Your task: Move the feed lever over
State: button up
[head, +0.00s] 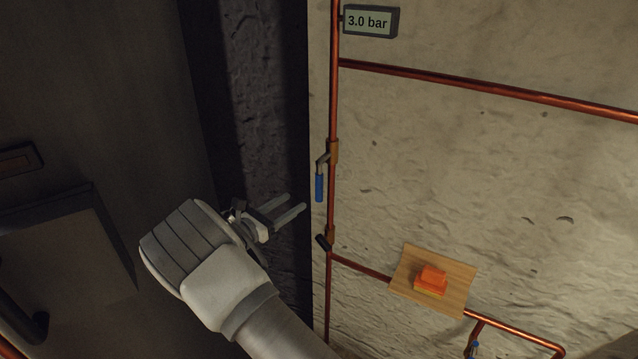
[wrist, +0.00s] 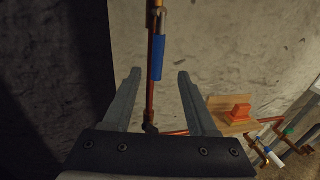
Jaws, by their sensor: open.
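A lever with a blue handle (head: 319,187) is mounted on a brass valve on the vertical copper pipe (head: 333,110). Its handle hangs downward, roughly along the pipe. My gripper (head: 299,204) is open and empty, just left of and slightly below the blue handle in the head view. In the wrist view the blue handle (wrist: 157,58) appears beyond my open gripper (wrist: 158,78), between the lines of the two fingers and apart from both. Which valve the task calls the feed lever is not marked.
A gauge (head: 370,21) reads 3.0 bar. A black-handled fitting (head: 323,242) sits lower on the pipe. A wooden shelf (head: 460,281) holding an orange block (head: 431,278) is at lower right. A dark wall edge stands left.

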aim_at(316, 186)
jog(key=p+x, duration=0.1)
jog(key=x, duration=1.1)
jog(key=shift+w+a+f, duration=0.1)
jog(key=shift+a, duration=0.1)
grip_shut()
dwell(1.0)
